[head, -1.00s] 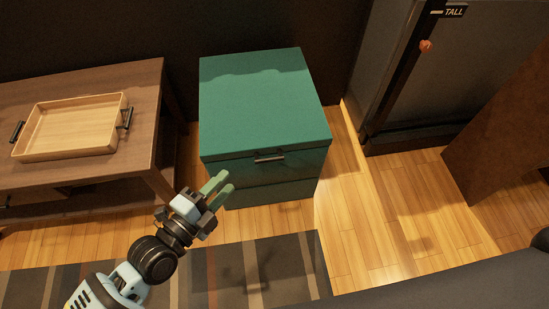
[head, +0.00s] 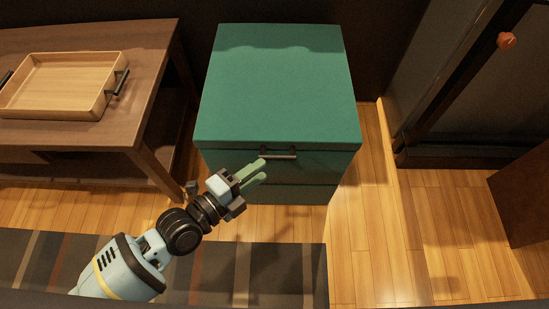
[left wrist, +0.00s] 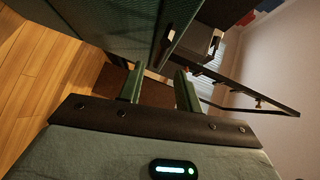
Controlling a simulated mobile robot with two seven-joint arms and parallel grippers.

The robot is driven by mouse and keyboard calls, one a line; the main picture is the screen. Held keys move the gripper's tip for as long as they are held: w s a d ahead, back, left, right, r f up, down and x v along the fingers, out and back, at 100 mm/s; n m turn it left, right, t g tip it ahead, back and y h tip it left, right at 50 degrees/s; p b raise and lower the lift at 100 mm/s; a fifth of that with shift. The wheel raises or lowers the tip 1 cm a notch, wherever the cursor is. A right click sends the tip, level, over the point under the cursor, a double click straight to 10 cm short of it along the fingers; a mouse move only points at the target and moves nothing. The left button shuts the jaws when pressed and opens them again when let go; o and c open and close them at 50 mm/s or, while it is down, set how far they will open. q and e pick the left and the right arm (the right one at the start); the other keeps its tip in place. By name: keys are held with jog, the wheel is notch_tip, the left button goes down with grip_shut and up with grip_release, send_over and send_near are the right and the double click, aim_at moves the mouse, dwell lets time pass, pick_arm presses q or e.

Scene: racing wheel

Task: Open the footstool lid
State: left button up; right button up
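The footstool (head: 280,90) is a green box with a closed lid, standing on the wood floor in the middle of the head view. A dark bar handle (head: 288,156) is on its front, just under the lid's front edge. My left gripper (head: 264,171) is in front of the footstool, just below and left of the handle. Its two green fingers are apart with nothing seen between them; whether they touch the handle is unclear. In the left wrist view, the open fingers (left wrist: 158,88) show with the green footstool (left wrist: 105,25) beyond. My right gripper is out of view.
A brown wooden table (head: 150,90) with a wooden tray (head: 60,85) stands left of the footstool. A dark cabinet (head: 440,80) is at right. A striped rug (head: 265,265) lies in front. Open floor (head: 375,225) is right of the footstool.

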pick_arm(q)
jog(key=b+x, duration=0.1)
jog(key=x, duration=0.5)
jog(key=shift+a, duration=0.1)
grip_shut()
